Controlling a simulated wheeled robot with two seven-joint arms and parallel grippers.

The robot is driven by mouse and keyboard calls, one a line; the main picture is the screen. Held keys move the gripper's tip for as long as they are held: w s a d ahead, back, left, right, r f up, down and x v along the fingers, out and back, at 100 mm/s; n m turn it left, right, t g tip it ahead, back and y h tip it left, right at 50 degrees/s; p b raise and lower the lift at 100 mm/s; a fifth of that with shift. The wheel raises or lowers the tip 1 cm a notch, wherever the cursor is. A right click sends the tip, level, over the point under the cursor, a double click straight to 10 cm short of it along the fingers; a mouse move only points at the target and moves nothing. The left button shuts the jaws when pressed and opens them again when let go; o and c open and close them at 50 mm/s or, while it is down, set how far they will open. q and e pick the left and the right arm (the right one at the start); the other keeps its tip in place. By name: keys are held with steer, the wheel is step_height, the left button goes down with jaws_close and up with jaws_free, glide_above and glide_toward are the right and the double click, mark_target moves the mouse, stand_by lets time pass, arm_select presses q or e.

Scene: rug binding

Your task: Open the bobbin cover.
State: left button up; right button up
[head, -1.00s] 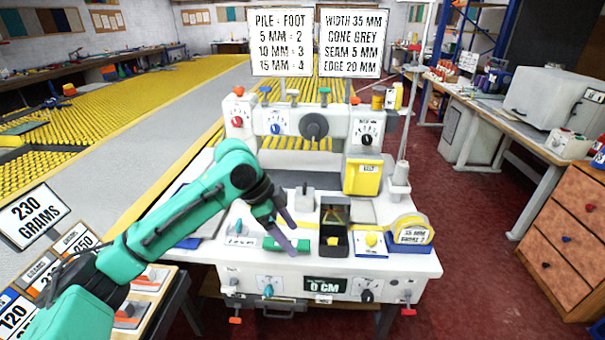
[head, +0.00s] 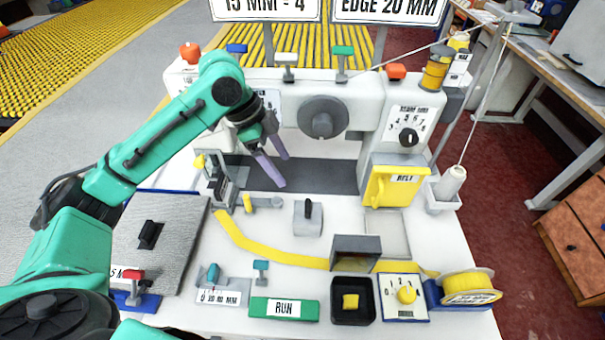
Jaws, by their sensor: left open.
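No part in view is labelled as the bobbin cover, so I cannot tell for certain which it is. A light grey flat plate (head: 388,236) lies flush in the white machine bed, below the yellow belt box (head: 396,183). At the front, a black box (head: 366,316) has its dark grey lid (head: 355,250) standing raised, with a small yellow piece (head: 350,301) inside. My left gripper (head: 283,172) is open and empty, fingers pointing down over the dark rear strip of the bed, left of and apart from these parts. My right gripper is not in view.
A grey block with a black lever (head: 308,217) stands mid-bed. Yellow tape (head: 262,250) runs across the bed to the tape roll (head: 470,284).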

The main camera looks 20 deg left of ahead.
mark_target(306, 205)
arm_select(q)
steer(key=x, duration=0.4)
steer(key=p+x, duration=0.1)
steer(key=x, duration=0.4)
steer(key=s+x, duration=0.1)
steer(key=x, duration=0.3)
steer(key=shift+d+f, duration=0.25)
steer(key=shift+d, duration=0.2)
steer(key=shift+d+f, duration=0.1)
jaws_close()
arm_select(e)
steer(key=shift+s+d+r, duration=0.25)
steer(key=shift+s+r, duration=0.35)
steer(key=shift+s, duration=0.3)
